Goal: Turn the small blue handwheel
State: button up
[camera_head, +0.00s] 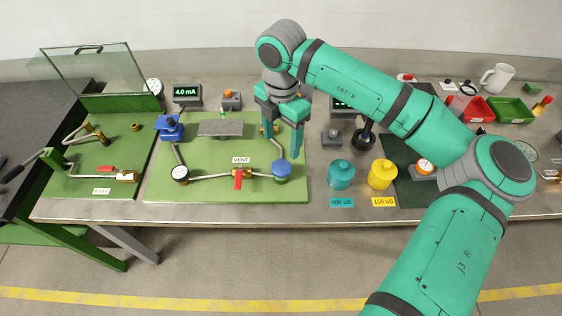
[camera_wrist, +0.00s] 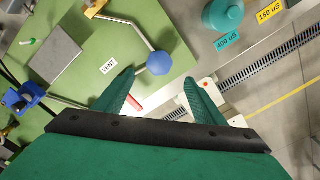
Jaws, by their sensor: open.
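The small blue handwheel (camera_head: 282,168) sits at the right end of the pipe run on the green board, near its front right corner. In the wrist view the round blue handwheel (camera_wrist: 160,63) shows just beyond the fingertips, roughly centred between them. My gripper (camera_head: 282,156) is open and empty, pointing down over the board; its fingers (camera_wrist: 159,76) are spread wide. In the head view the fingertips appear just behind the handwheel. I cannot tell the exact height gap, and no contact shows.
A red lever (camera_head: 238,179) under the VENT label and a gauge (camera_head: 180,173) lie left of the handwheel. A teal jar (camera_head: 341,174) and a yellow jar (camera_head: 382,174) stand to its right. A blue device (camera_head: 170,128) and grey plate (camera_head: 220,128) are farther back.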

aim_at(281, 167)
notch_tip(281, 167, down, 10)
jog(key=shift+f, duration=0.15)
dwell(0.3)
jog(key=shift+a, duration=0.1)
jog(key=c, duration=1.1)
